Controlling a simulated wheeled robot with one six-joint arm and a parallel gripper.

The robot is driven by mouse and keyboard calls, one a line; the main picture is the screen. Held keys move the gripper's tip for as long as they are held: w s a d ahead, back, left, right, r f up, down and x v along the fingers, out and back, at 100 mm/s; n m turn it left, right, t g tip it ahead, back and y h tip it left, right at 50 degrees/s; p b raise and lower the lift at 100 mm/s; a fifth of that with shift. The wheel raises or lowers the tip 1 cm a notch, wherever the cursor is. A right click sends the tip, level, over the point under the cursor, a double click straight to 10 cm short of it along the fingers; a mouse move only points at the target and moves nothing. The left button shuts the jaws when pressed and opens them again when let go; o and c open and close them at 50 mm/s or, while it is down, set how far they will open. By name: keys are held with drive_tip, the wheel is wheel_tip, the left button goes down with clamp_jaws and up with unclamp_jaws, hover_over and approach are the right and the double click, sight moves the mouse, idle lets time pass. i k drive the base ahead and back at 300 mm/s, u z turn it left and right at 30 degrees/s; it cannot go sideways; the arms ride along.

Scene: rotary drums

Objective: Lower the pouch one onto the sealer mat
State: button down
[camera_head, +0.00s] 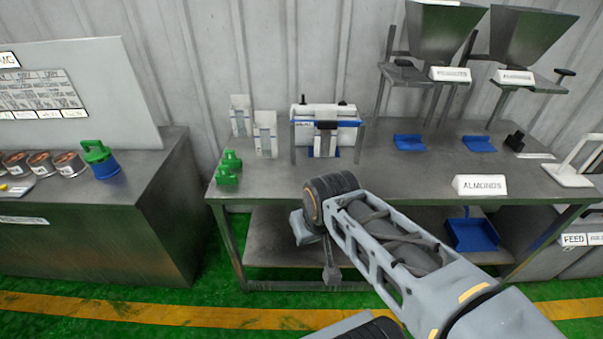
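Two pale upright packets that look like pouches stand at the back left of the steel table, one (240,116) behind and left of the other (265,134). I cannot tell which is pouch one. A white and blue machine that looks like the sealer (343,112) stands just right of them. A small blue patch shows low at its front; I cannot make out a separate mat. My arm reaches in from the lower right. What looks like my gripper (331,273) hangs low before the table's front, well apart from packets and sealer. Its fingers are too small to read, and no pouch shows in it.
The steel table (400,175) has clear room between the sealer and the ALMONDS sign (480,185). Green objects (228,167) stand at its left edge. Blue scoops (409,142) lie under the hoppers (440,30). A dark cabinet (110,230) is at left.

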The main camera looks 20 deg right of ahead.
sight(325, 141)
drive_tip(key=z, duration=0.7)
drive_tip(key=k, duration=0.15)
drive_tip(key=u, duration=1.65)
drive_tip(key=i, duration=0.75)
drive_tip(key=z, duration=0.85)
drive_tip(key=i, duration=0.5)
drive_tip(key=z, duration=0.55)
